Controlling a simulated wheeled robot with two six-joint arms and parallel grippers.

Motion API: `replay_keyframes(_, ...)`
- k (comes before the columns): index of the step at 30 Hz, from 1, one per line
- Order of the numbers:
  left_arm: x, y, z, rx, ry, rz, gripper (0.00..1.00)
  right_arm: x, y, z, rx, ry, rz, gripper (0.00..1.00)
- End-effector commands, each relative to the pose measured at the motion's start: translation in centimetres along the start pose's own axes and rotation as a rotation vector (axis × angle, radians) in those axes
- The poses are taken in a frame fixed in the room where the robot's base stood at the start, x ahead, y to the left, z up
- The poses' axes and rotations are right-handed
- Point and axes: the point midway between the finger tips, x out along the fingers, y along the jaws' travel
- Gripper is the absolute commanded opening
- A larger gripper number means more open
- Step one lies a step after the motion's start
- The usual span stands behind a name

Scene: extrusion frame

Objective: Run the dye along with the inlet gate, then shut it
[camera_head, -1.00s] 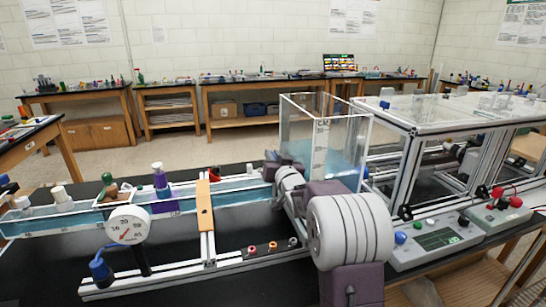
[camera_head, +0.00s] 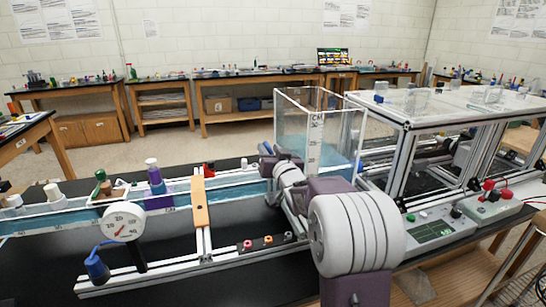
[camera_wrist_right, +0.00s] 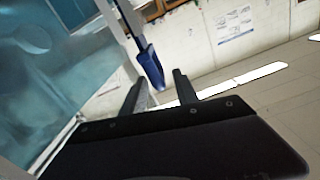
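A clear channel of blue water (camera_head: 70,208) runs along the bench from the left toward a clear tank (camera_head: 314,150) with a scale and blue water in it. A purple bottle with a white cap (camera_head: 154,175), perhaps the dye, stands upright at the channel. I cannot tell for sure which part is the inlet gate. My right gripper (camera_head: 265,149) is beside the tank's left side, small and partly hidden by its wrist. In the right wrist view its two fingers (camera_wrist_right: 160,90) are apart, with a blue piece on a thin rod (camera_wrist_right: 151,68) showing beyond them. My left gripper is not in view.
A round gauge (camera_head: 123,221), a green-topped part (camera_head: 103,184) and an orange bar (camera_head: 200,203) sit along the channel. Small coloured knobs (camera_head: 267,241) lie on the front rail. A metal frame (camera_head: 400,160) and a control box (camera_head: 438,232) stand at right.

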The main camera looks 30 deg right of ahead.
Motion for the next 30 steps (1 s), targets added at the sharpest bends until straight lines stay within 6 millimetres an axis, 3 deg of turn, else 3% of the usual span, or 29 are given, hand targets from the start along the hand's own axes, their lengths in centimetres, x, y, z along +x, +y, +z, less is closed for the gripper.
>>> replay_keyframes(6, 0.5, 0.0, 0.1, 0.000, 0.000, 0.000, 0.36, -3.8, 0.0, 0.0, -0.001, 0.002, 0.000, 0.36)
replay_keyframes(12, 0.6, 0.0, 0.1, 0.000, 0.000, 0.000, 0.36, -5.8, -0.1, -0.1, -0.001, 0.003, -0.002, 0.36)
replay_keyframes(30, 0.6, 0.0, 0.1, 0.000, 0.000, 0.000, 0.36, -6.0, -0.1, 0.0, -0.001, 0.001, -0.002, 0.36)
